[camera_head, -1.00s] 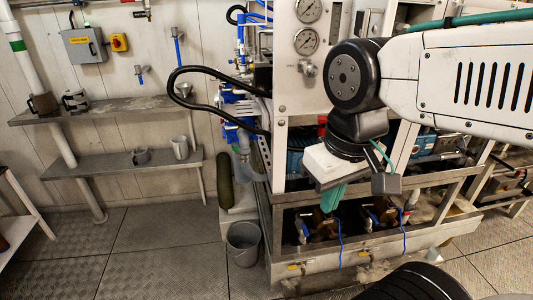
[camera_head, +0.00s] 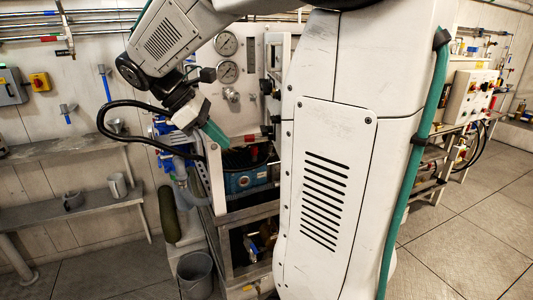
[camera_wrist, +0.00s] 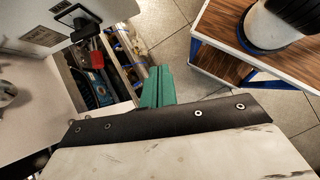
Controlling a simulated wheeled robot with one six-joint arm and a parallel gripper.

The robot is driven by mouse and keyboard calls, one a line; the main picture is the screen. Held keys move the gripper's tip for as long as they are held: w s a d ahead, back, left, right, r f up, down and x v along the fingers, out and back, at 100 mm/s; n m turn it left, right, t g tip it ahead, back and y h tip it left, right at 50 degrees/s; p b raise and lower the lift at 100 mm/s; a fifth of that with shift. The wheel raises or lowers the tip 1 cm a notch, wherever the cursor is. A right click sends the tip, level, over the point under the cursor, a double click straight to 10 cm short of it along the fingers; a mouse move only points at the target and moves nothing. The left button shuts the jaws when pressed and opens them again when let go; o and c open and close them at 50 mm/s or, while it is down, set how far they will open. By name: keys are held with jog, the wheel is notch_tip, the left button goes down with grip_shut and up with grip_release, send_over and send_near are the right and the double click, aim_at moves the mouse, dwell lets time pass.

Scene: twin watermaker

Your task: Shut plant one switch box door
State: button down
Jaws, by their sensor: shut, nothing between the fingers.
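No box in view can be made out as plant one's switch box, and no open door shows clearly. A grey wall box (camera_head: 10,87) is cut by the left edge of the head view. My gripper (camera_head: 213,132) hangs before the watermaker's left front post, below the gauges. Its green fingers are together and empty. In the wrist view the fingers (camera_wrist: 157,88) are over the floor beside the machine. A pale labelled panel (camera_wrist: 70,32) with a black handle-like part (camera_wrist: 75,18) is at upper left, apart from the fingers. My arm hides the machine's right part.
A yellow and red switch (camera_head: 40,82) is on the left wall. A black hose (camera_head: 103,125) loops close left of my gripper. A bucket (camera_head: 195,275) stands on the floor. A white control box (camera_head: 468,95) is at right.

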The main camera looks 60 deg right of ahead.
jog(key=s+d+f+n+g, duration=0.1)
jog(key=s+d+f, duration=0.5)
jog(key=d, duration=0.4)
jog(key=shift+f+h, duration=0.25)
jog(key=shift+h, duration=0.15)
jog(key=shift+d, duration=0.15)
